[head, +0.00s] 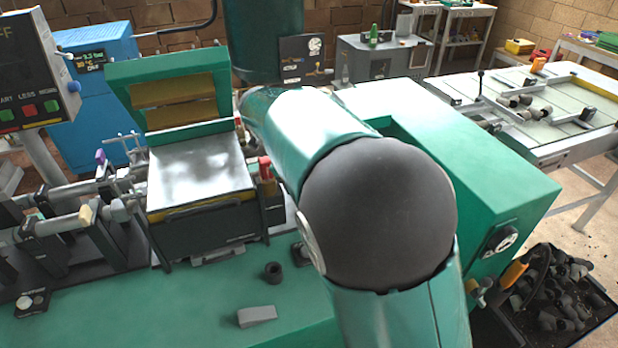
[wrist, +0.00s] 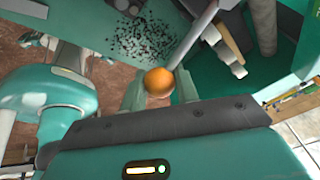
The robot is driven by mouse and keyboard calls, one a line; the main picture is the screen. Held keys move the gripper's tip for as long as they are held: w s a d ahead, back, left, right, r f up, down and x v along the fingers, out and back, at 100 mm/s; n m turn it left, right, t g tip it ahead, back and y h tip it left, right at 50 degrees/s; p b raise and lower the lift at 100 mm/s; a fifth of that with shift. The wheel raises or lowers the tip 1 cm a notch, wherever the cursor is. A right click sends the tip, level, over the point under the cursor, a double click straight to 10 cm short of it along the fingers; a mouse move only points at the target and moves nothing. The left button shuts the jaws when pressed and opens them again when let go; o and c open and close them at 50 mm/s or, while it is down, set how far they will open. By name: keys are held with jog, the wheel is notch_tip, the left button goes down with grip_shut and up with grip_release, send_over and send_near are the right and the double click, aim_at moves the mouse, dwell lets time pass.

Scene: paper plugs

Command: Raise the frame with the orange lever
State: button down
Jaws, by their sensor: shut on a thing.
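The orange ball knob (wrist: 159,83) of the lever sits between the two green fingers of my gripper (wrist: 160,88) in the wrist view. The fingers are shut on it. The lever's grey rod (wrist: 194,36) runs from the knob toward the upper right. In the head view my own arm covers the middle, and my gripper and the knob are hidden. I cannot tell for sure which part is the frame, or how high it stands.
A black crate (head: 476,322) of dark plugs stands at the lower right, beside the green machine housing (head: 500,180). A dark ring (head: 273,272) and a grey wedge (head: 257,316) lie on the green bench. Dark bits (wrist: 143,38) are scattered in the wrist view.

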jog(key=shift+a, duration=0.1)
jog(key=c, duration=1.1)
grip_release()
jog(key=shift+s, duration=0.1)
jog(key=w+v, duration=0.1)
jog(key=v, duration=1.2)
jog(key=shift+s+a+r, duration=0.15)
jog(key=shift+s+r, duration=0.25)
jog(key=shift+s, duration=0.05)
